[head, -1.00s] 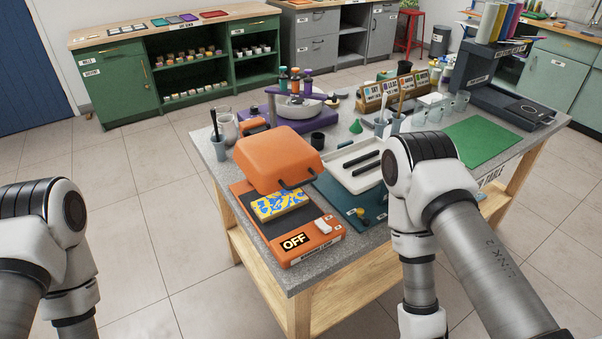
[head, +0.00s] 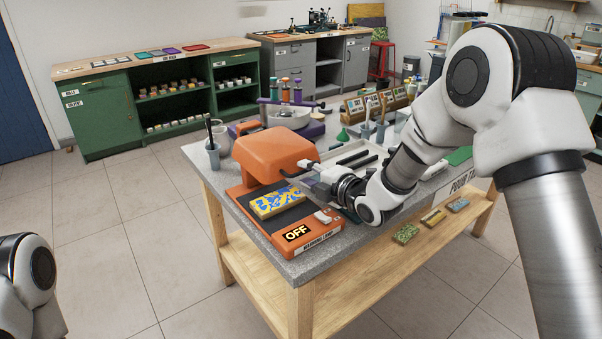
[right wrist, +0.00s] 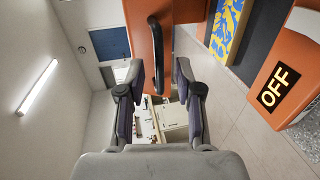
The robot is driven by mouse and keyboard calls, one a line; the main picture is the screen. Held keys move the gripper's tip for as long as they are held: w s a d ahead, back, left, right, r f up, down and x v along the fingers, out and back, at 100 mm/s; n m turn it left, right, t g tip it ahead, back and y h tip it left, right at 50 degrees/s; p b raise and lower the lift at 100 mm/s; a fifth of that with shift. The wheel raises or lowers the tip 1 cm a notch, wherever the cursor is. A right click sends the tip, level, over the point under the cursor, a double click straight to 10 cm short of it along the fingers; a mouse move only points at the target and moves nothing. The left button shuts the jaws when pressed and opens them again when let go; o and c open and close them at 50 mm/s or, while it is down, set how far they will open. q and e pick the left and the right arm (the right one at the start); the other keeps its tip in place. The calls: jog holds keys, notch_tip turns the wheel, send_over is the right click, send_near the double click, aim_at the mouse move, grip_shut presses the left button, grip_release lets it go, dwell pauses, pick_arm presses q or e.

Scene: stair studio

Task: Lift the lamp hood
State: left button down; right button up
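The orange lamp hood (head: 272,152) sits raised at a tilt over the back of its orange base (head: 318,242), which has a lit "OFF" panel. A blue and yellow patterned slab (head: 277,201) lies on the base's dark bed, in front of the hood. My right gripper (head: 303,174) is at the hood's front right edge. In the right wrist view its fingers (right wrist: 157,78) are open, one on each side of the hood's black handle (right wrist: 157,58), with gaps between. The handle is mostly hidden in the head view. My left gripper is out of view.
A white tray (head: 345,164) and pigment racks (head: 372,103) stand behind my right forearm. A grey cup (head: 213,158) with a brush stands left of the hood. Several small slabs lie on the lower shelf (head: 440,222). Floor left of the table is clear.

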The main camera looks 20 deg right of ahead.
jog(key=shift+w+a, duration=0.55)
jog(key=shift+w, duration=0.35)
jog(key=shift+w+d+f, duration=0.1)
jog(key=shift+w+f, duration=0.1)
jog(key=shift+f, duration=0.05)
grip_shut()
jog(key=shift+r, duration=0.15)
